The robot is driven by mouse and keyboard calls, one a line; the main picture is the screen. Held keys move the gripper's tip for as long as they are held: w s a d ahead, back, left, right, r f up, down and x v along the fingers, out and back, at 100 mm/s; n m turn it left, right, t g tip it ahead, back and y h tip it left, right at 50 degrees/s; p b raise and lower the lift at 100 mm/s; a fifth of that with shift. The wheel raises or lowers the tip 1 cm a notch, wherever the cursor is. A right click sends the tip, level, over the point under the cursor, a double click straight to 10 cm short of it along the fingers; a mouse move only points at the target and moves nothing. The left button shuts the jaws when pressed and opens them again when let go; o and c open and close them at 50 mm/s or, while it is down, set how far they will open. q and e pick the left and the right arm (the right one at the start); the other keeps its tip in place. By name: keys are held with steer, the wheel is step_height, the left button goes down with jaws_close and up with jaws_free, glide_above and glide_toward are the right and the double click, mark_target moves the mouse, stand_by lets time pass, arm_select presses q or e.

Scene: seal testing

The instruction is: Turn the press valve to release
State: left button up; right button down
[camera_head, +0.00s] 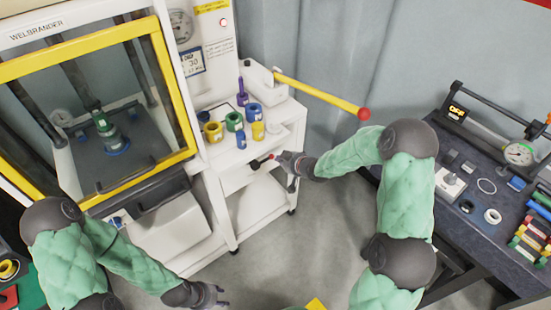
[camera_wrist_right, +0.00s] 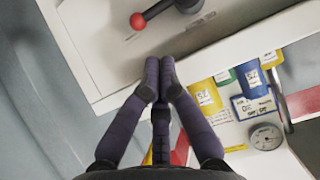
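The press valve is a short dark lever with a red knob (camera_head: 270,157) on the white cabinet's front, below its top. In the right wrist view the red knob (camera_wrist_right: 138,21) and its dark lever lie beyond my fingertips, up and to the left. My right gripper (camera_head: 282,156) is at the cabinet front, just right of the knob. In the wrist view its fingers (camera_wrist_right: 160,62) are together with nothing between them, apart from the knob. My left gripper (camera_head: 219,294) is low in the head view, away from the valve, with its fingers spread and empty.
A long yellow lever with a red ball (camera_head: 363,113) reaches out above my right forearm. Several coloured cups, including a yellow one (camera_head: 214,131), stand on the cabinet top. The yellow-framed press (camera_head: 120,32) is at left. A dark workbench (camera_head: 480,215) is at right.

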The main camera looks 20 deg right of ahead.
mark_target(269, 157)
steer(key=b+x, duration=0.2)
steer(key=x, duration=0.7)
steer(key=shift+a, duration=0.1)
